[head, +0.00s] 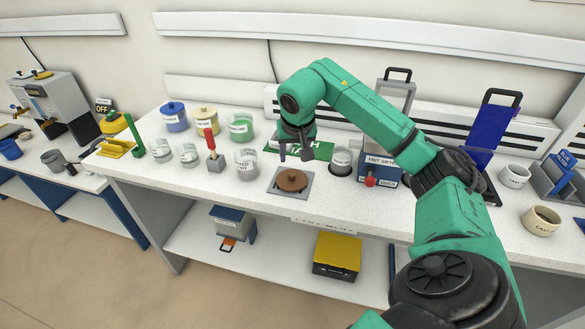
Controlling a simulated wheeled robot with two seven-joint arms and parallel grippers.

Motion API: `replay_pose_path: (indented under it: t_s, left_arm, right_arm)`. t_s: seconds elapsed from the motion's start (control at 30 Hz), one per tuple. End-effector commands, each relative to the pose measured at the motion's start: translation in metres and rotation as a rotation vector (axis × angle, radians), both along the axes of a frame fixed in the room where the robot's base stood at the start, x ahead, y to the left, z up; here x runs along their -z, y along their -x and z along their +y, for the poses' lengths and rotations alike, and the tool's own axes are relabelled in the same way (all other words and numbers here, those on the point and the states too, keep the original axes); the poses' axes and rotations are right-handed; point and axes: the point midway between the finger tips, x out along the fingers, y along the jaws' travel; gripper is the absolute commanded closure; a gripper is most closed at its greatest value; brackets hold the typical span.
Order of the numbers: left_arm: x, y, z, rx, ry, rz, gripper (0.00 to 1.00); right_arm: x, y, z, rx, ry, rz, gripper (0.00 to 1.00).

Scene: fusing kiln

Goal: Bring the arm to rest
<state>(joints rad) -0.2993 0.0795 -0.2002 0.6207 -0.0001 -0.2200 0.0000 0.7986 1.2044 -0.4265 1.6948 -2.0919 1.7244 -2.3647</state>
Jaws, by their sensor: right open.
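My right arm (366,117) is green with dark joints. It comes in from the lower right, bends at the elbow over the bench and reaches toward the middle of the worktop. My right gripper (296,153) points down above the green mat (322,151). Its dark fingers are apart and I see nothing between them. The arm's wrist hides part of the mat and its lettering. My left gripper is not in view.
A round brown lid (292,180) on a grey plate sits in front of the gripper. A cream cup (541,221) is near the right edge.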

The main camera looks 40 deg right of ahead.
Motion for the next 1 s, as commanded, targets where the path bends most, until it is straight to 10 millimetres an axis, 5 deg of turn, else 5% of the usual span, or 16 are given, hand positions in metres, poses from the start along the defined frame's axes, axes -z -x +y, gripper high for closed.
replay_pose_path:
  t_s: [0.2, 0.73, 0.87, 1.0]
  left_arm:
    - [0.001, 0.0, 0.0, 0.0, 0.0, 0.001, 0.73]
    - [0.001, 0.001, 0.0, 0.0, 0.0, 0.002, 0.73]
    - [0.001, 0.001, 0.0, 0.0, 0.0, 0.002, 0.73]
    - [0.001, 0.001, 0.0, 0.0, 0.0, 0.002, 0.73]
  right_arm:
    - [-0.02, 0.007, 0.005, 0.001, 0.0, 0.0, 0.47]
    - [-0.017, 0.005, 0.012, -0.007, -0.021, -0.009, 0.47]
    - [-0.003, -0.012, 0.072, -0.05, -0.214, -0.096, 0.47]
    - [-0.005, -0.019, 0.199, -0.034, -0.736, -0.199, 0.47]
